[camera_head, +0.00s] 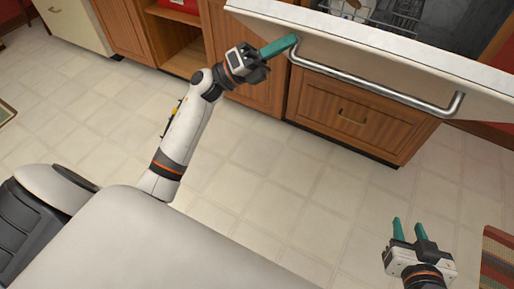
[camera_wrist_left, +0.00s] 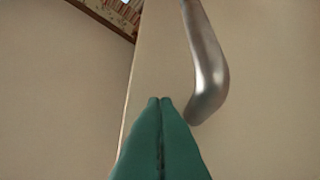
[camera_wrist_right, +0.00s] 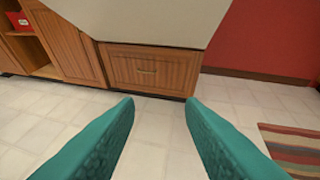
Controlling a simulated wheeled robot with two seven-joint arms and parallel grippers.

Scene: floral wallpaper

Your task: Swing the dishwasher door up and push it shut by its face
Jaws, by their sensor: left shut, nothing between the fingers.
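The dishwasher door (camera_head: 390,48) is partly lowered and tilted in the head view, its white face toward me. A silver bar handle (camera_head: 375,88) runs along it. My left gripper (camera_head: 293,41) is shut and empty, its teal fingertips at the door's left part, beside the handle's left end. In the left wrist view the shut fingertips (camera_wrist_left: 160,100) are close to the door face (camera_wrist_left: 155,60), left of the handle (camera_wrist_left: 207,65); I cannot tell if they touch. My right gripper (camera_head: 403,228) is open and empty, low over the floor. The door's underside (camera_wrist_right: 140,20) shows in the right wrist view.
The dishwasher rack (camera_head: 385,12) shows behind the door's top edge. Wooden cabinets (camera_head: 240,95) stand to the left, and a wooden drawer front (camera_head: 345,115) is below the door. A striped rug (camera_head: 498,262) lies at the right. The tiled floor between is clear.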

